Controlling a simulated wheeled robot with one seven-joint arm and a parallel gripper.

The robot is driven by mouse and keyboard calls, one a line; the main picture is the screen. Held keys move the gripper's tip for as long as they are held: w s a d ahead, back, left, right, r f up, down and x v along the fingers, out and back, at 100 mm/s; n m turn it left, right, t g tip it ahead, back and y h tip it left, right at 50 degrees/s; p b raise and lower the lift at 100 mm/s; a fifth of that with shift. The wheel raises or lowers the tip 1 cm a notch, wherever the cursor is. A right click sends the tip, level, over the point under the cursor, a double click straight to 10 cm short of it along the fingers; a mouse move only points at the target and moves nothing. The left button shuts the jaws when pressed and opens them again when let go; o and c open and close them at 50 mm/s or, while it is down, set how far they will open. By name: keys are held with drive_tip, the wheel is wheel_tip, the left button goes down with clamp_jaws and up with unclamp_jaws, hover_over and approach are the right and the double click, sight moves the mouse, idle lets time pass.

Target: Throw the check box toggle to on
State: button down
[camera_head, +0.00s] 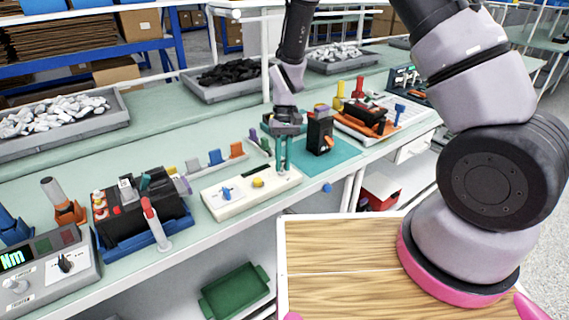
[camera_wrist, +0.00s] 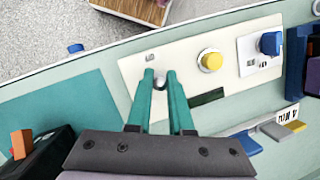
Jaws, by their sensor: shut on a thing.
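The check box is a long cream-white box (camera_head: 240,206) near the front edge of the bench; it also shows in the wrist view (camera_wrist: 185,62). It bears a blue knob (camera_wrist: 271,43), a yellow button (camera_wrist: 210,60), a dark strip (camera_wrist: 206,97) and a small silver toggle (camera_wrist: 160,83) at one end. My gripper (camera_head: 283,168) points down over that end. Its two teal fingers are shut on the toggle's tip, one on each side. The fingers hide much of the toggle, and I cannot tell which way it leans.
A teal mat (camera_head: 333,163) with a black block (camera_head: 320,134) lies right of the box. A black breaker-like unit (camera_head: 148,206) with a red-tipped lever stands left. Small blue and orange clips (camera_head: 215,157) stand behind. A wooden-topped surface (camera_head: 330,255) is in front.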

drive_tip(key=g+h, duration=0.1)
drive_tip(key=w+g, duration=0.1)
drive_tip(key=shift+w+a+f+g+h, duration=0.1)
drive_tip(key=shift+w+a+g+h, duration=0.1)
drive_tip(key=shift+a+g+h, duration=0.15)
drive_tip(key=shift+w+a+f+m+g+h, duration=0.1)
drive_tip(key=shift+w+a+m+g+h, duration=0.1)
drive_tip(key=shift+g+h, duration=0.4)
drive_tip(key=shift+w+a+f+m+g+h, duration=0.1)
drive_tip(key=shift+w+m+g+h, duration=0.15)
drive_tip(key=shift+g, duration=0.5)
drive_tip(key=c, duration=0.8)
unclamp_jaws()
drive_tip(key=shift+a+r, duration=0.1)
drive_tip(key=v, duration=1)
drive_tip(key=shift+w+r, duration=0.15)
drive_tip(key=shift+w, duration=0.15)
